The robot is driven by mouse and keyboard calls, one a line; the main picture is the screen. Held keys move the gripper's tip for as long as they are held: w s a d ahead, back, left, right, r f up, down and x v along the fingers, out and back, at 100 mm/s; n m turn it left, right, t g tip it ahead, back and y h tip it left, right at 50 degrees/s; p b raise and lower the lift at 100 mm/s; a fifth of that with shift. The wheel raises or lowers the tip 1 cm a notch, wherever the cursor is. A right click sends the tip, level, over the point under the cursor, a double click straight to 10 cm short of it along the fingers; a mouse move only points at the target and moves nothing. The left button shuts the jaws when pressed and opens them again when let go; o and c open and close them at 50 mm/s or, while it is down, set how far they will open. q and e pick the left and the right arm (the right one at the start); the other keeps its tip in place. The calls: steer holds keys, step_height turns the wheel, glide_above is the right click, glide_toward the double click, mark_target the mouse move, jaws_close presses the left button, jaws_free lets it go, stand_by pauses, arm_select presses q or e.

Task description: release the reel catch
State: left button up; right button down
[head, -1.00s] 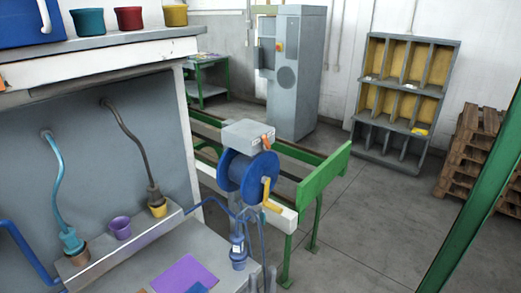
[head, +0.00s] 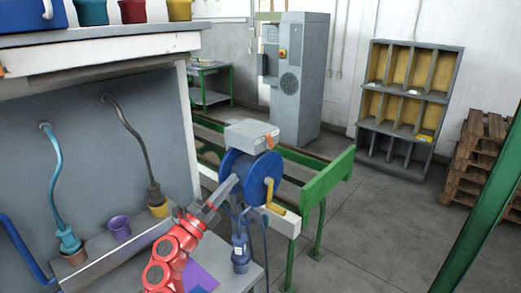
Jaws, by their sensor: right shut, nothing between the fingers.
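The blue reel (head: 262,166) stands at the end of the green and white frame, under a grey box (head: 250,133). A small orange piece (head: 272,134) is on the box's right end, and a yellow crank (head: 270,188) is on the reel's right face. I cannot tell which part is the catch. My right gripper (head: 233,183) is shut and empty. Its grey fingers reach up from the red arm to the reel's left side and overlap it in the picture. I cannot tell whether they touch it. My left gripper is not in view.
A dark blue plug (head: 240,253) on a cable hangs below the reel. The workbench (head: 110,45) with pots and hoses fills the left. A green post (head: 482,215) crosses the right side. The floor between frame and post is clear.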

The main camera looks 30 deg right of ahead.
mark_target(267, 140)
stand_by(0.3)
steer(key=p+x, duration=0.5)
steer(key=x, duration=0.8)
steer(key=shift+a, duration=0.1)
steer(key=shift+w+d+r, duration=0.15)
steer(key=shift+d+r, duration=0.05)
steer(key=shift+d, duration=0.35)
